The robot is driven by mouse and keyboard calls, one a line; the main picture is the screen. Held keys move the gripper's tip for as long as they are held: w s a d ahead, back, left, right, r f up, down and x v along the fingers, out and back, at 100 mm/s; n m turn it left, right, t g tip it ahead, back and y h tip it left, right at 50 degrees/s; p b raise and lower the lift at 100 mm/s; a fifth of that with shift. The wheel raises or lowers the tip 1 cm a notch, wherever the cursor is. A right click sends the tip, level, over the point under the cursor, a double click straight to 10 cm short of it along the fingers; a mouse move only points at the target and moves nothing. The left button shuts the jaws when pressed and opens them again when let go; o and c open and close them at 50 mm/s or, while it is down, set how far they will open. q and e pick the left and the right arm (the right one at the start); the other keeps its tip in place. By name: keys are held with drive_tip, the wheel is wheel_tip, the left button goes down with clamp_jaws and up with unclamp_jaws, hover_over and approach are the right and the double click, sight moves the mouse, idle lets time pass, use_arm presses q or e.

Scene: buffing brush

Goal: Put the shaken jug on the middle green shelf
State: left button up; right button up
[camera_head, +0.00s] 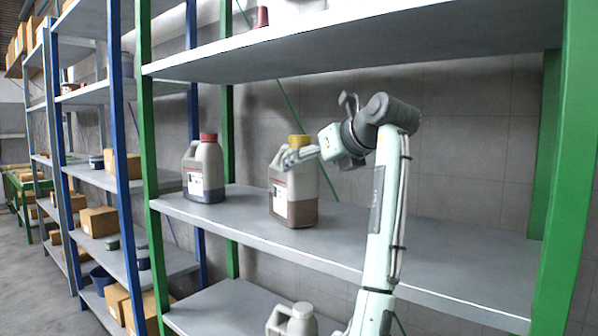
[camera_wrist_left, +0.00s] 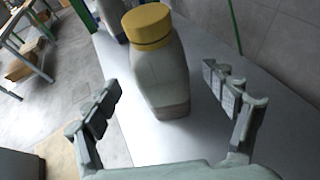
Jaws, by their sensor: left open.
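A grey jug with a yellow cap (camera_head: 297,198) stands upright on the middle green shelf (camera_head: 400,250); its lower part is brownish. My left gripper (camera_head: 318,130) is at its upper part, with one finger across the front of its neck in the head view. In the left wrist view the yellow-capped jug (camera_wrist_left: 160,65) stands between and beyond the spread fingers of my left gripper (camera_wrist_left: 165,95), with gaps on both sides. A red-capped jug (camera_head: 204,170) stands to its left on the same shelf. My right gripper is not in view.
A grey-capped jug (camera_head: 292,322) stands on the shelf below. The upper shelf (camera_head: 360,40) is overhead, and green posts (camera_head: 146,150) bound the rack. The middle shelf is clear to the right. Blue racks with boxes (camera_head: 98,220) stand at left.

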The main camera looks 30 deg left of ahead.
use_arm(q)
drive_tip(key=shift+v, duration=1.85)
